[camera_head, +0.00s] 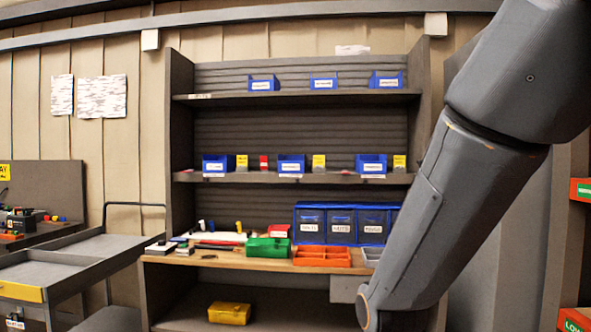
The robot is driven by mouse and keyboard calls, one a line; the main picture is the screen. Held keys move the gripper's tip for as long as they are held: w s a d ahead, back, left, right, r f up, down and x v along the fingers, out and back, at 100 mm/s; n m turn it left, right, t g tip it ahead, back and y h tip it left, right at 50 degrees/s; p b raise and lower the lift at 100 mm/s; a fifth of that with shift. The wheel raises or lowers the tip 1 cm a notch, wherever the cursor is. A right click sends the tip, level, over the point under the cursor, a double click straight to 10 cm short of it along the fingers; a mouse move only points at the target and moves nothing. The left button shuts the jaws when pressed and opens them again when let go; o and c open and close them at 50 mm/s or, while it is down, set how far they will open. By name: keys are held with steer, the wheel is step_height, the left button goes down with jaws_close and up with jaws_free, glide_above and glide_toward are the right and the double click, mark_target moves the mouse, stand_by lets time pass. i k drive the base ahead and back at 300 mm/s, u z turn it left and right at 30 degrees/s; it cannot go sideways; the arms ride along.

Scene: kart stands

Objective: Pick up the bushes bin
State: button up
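Several blue bins with white labels stand on the shelving unit, and the labels are too small to read for certain, so I cannot tell which is the bushes bin. The top shelf holds a left bin (264,80), a middle bin (323,78) and a right bin (387,77). The middle shelf holds a left bin (217,161), a middle bin (291,161) and a right bin (371,160). My grey arm crosses the right side of the view, in front of the shelving's right edge. My gripper is out of the frame.
The workbench level (225,262) holds a blue drawer block (342,210), a green box (267,247) and an orange tray (321,257). A yellow case (229,313) sits below. A grey cart (40,271) stands left. Yellow and red cards stand between the middle-shelf bins.

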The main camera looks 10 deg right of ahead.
mark_target(287, 164)
steer(key=u, duration=0.65)
steer(key=i, duration=0.3)
steer(key=u, duration=0.65)
steer(key=i, duration=1.9)
steer(key=z, duration=0.85)
steer(key=i, duration=0.7)
steer(key=z, duration=0.95)
